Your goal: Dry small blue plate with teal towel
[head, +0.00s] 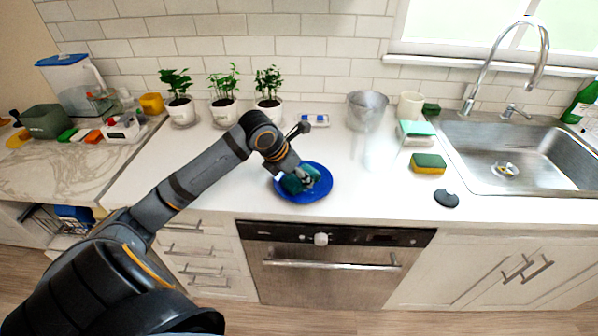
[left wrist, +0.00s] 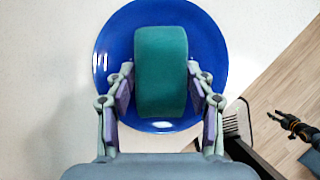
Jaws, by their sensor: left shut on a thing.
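The small blue plate (head: 319,190) lies on the white counter near its front edge, above the dishwasher. It fills much of the left wrist view (left wrist: 120,45) as a round blue disc. The teal towel (left wrist: 161,70) is a thick folded block over the middle of the plate. It also shows in the head view (head: 291,185), partly hidden by the gripper. My left gripper (left wrist: 160,92) is shut on the towel, one finger at each side, above the plate. I cannot tell whether the towel presses on the plate.
Three potted plants (head: 224,112) stand behind the arm. A glass container (head: 366,112), a cream mug (head: 410,104) and a yellow-green sponge (head: 428,163) stand right of the plate, before the sink (head: 480,155). A dark round object (head: 446,198) lies near the front edge. Counter beside the plate is clear.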

